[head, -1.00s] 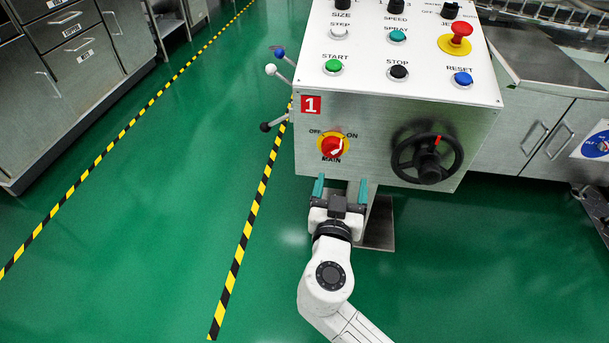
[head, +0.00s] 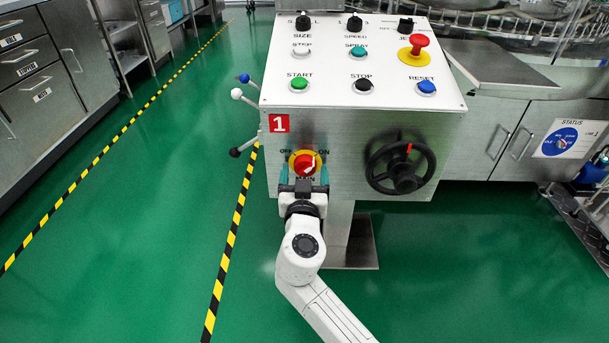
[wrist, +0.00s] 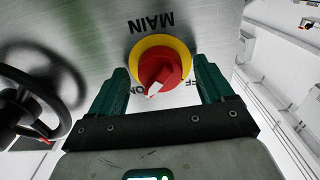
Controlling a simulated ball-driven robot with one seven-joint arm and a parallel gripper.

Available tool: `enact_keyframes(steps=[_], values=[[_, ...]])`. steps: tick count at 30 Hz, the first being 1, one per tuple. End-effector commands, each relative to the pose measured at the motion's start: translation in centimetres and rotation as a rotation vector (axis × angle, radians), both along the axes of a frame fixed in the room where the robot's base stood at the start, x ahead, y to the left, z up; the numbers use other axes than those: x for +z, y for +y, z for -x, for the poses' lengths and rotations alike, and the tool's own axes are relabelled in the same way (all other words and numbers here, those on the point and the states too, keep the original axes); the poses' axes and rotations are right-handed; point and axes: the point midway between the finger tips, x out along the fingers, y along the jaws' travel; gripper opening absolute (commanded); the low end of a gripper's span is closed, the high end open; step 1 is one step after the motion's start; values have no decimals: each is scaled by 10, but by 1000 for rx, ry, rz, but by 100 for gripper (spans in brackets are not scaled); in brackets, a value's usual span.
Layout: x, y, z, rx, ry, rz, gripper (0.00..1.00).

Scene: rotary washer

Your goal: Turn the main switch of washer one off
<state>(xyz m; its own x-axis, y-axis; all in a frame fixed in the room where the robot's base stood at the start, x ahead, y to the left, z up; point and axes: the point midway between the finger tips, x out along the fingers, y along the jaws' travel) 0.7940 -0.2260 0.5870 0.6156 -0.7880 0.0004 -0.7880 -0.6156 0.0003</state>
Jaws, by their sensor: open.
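The main switch of washer one is a red knob (head: 305,164) on a yellow disc, on the front of the metal panel beside the red label 1 (head: 279,124). Its white pointer is turned to the upper right, toward ON. My gripper (head: 304,174) is open just in front of and slightly below the switch. In the wrist view, which is upside down, the red knob (wrist: 160,68) lies between the two teal fingers, pointer toward the ON lettering. The fingers do not appear closed on it. Part of the OFF and ON lettering is hidden by my fingers.
A black handwheel (head: 401,168) sticks out just right of the switch. Levers with ball ends (head: 236,93) stand out on the left side. Buttons, including red JET (head: 417,45), sit on the top panel. The green floor (head: 150,230) is clear at left.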

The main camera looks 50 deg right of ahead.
Motion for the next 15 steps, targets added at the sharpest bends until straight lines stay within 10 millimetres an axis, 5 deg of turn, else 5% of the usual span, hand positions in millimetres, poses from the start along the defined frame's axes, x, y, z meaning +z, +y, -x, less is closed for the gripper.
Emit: enact_keyframes(steps=[10, 15], values=[[0, -4, -3, 0, 0, 0, 80], [0, -3, -3, 0, 0, 0, 65]])
